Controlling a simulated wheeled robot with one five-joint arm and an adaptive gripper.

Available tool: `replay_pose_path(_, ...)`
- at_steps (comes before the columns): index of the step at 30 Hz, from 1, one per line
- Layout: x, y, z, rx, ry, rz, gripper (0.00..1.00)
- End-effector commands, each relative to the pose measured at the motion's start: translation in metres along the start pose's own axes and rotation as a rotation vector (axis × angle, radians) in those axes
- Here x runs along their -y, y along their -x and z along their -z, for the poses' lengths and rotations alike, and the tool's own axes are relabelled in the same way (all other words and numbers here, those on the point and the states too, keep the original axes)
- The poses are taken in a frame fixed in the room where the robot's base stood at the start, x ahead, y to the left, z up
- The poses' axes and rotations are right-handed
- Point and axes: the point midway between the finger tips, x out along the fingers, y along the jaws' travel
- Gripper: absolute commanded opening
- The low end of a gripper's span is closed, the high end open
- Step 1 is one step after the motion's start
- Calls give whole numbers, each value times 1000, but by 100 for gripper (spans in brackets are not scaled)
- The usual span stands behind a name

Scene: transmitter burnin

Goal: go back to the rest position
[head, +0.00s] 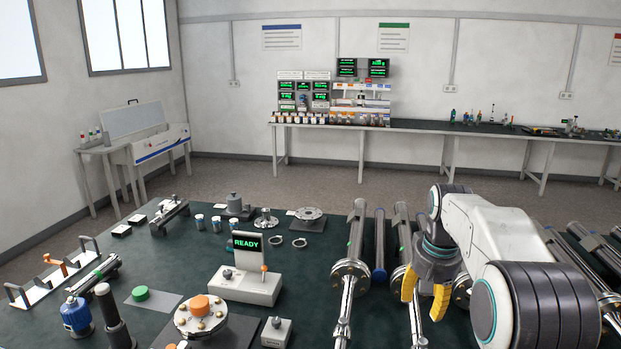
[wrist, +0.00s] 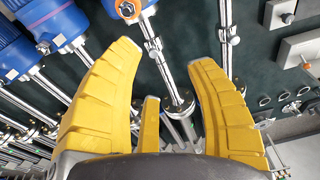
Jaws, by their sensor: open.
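My gripper (head: 425,296) has yellow fingers and hangs above the right part of the dark green bench (head: 322,262) in the head view. In the wrist view my gripper (wrist: 165,70) shows its fingers spread wide with nothing between them. Metal flanged shafts lie below it; one shaft (wrist: 170,72) passes under the gap between the fingers. My gripper appears apart from the shafts, though the exact height is hard to tell.
A white unit with a READY display (head: 247,242) stands mid-bench. A round fixture with an orange knob (head: 200,306) is at the front. Flanged shafts (head: 350,270) crowd the right side. Blue motor-like bodies (wrist: 25,50) show in the wrist view. A wall bench (head: 430,127) stands behind open floor.

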Motion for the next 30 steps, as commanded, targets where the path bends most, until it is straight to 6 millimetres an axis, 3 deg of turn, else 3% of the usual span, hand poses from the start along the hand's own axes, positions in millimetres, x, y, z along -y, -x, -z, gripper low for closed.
replay_pose_path(1,2,14,-15,-16,16,4,51)
replay_pose_path(6,4,45,-67,-59,68,14,51)
replay_pose_path(12,1,66,-135,-109,129,25,51)
replay_pose_path(21,-10,62,-235,-180,212,41,51)
replay_pose_path(24,-13,55,-260,-198,235,45,51)
replay_pose_path(30,-19,42,-291,-221,262,50,51)
